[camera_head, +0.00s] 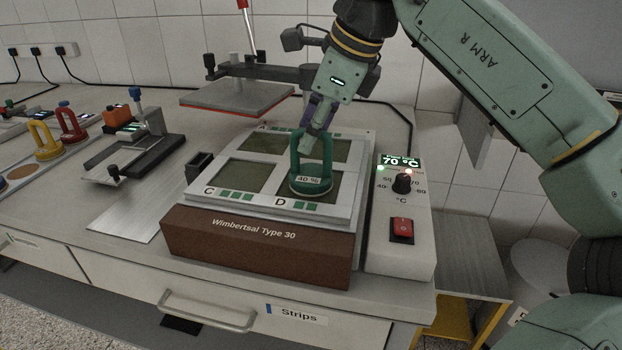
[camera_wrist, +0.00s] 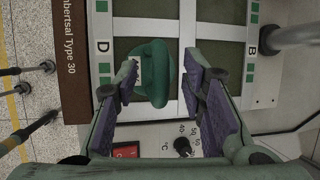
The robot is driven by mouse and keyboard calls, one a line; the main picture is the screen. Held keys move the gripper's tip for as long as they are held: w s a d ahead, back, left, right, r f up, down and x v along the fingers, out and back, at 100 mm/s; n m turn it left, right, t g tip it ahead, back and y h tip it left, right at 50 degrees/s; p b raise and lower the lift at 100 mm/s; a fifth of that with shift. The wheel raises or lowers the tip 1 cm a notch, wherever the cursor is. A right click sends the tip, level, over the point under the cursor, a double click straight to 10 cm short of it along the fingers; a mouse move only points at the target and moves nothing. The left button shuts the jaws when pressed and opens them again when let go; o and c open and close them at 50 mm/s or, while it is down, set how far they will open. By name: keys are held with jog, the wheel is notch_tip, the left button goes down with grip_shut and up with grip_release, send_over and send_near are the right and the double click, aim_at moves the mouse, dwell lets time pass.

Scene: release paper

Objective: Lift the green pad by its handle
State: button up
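The green pad (camera_head: 311,186), labelled "40 %", sits upright on section D of the hotplate (camera_head: 338,208) with its loop handle (camera_head: 297,155) standing up. My gripper (camera_head: 314,135) reaches down to the handle from above and overlaps it in the head view. In the wrist view the green handle (camera_wrist: 153,72) lies between my two purple-lined fingers (camera_wrist: 163,75), with gaps on both sides, clearer on the right. My gripper is open. The pad's base is largely hidden under the handle in the wrist view.
A control box (camera_head: 402,235) reading 70 °C stands right of the hotplate. A press with a red-edged plate (camera_head: 235,99) stands behind left. Red (camera_head: 71,122) and yellow (camera_head: 44,142) handled pads stand at far left.

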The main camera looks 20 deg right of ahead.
grip_shut()
dwell(0.3)
jog(key=shift+r, duration=0.1)
dwell(0.6)
